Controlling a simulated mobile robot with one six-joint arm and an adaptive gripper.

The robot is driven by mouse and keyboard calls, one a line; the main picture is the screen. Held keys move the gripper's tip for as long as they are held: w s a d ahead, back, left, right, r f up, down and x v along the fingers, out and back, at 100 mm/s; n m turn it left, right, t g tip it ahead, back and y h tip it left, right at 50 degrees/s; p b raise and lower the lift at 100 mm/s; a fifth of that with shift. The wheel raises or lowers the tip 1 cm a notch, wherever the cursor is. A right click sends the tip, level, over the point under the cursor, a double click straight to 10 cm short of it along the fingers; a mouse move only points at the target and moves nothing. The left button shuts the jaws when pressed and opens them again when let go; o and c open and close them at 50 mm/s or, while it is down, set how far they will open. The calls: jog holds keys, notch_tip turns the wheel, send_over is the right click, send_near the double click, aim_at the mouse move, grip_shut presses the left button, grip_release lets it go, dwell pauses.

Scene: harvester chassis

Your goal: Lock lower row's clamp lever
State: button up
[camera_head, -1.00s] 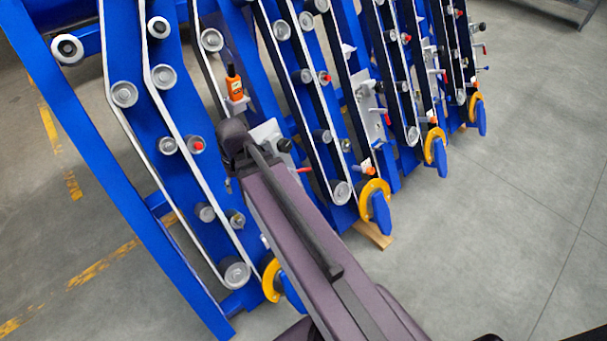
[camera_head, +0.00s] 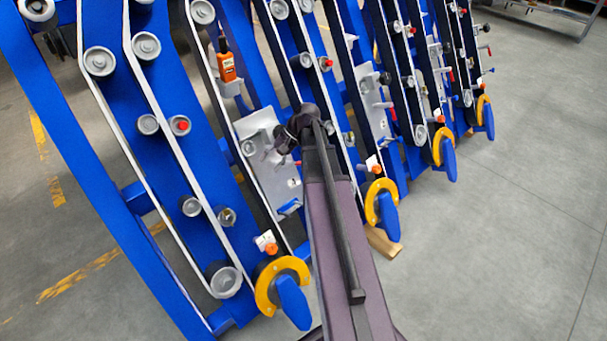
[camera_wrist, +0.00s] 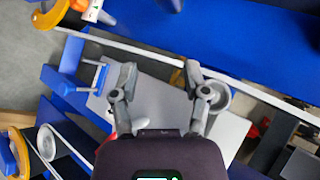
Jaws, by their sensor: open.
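A grey plate (camera_head: 258,165) is mounted on a slanted blue frame, in front of my arm's end. A small blue-handled lever (camera_head: 290,207) sits at the plate's lower end. In the wrist view the grey plate (camera_wrist: 165,97) lies beyond my fingers, and the blue handle with its grey bracket (camera_wrist: 92,78) is left of them. A red part (camera_wrist: 112,137) shows partly behind my left finger. I cannot tell which one is the lower row's clamp lever. My gripper (camera_wrist: 160,72) is open and empty, its fingers spread above the plate. It also shows in the head view (camera_head: 298,128).
Blue frames with rollers and pale belts stand in rows. Yellow rings with blue parts, such as this yellow ring (camera_head: 280,285), sit at their lower ends. An orange device (camera_head: 226,68) is on the frame above the plate. Open grey floor (camera_head: 500,230) lies right.

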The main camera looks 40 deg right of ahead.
jog(key=s+d+f+m+t+y+b, duration=0.1)
jog(key=d+f+m+t+y+b, duration=0.1)
jog(key=d+f+b, duration=0.3)
jog(key=s+d+f+m+t+y+b, duration=0.1)
jog(key=d+f+m+t+b, duration=0.3)
jog(key=d+b, duration=0.8)
jog(key=d+f+t+y, duration=0.1)
jog(key=d, duration=0.9)
jog(key=shift+d+m+b, duration=0.25)
jog(key=shift+m+b, duration=0.15)
jog(key=shift+w+a+f, duration=0.1)
jog(key=shift+w, duration=0.05)
jog(key=b+x, duration=0.3)
jog(key=x, duration=1)
jog(key=shift+w+a+f+b, duration=0.1)
jog(key=shift+a+b, duration=0.2)
jog(key=shift+b, duration=0.1)
jog(key=shift+c, duration=0.2)
grip_shut()
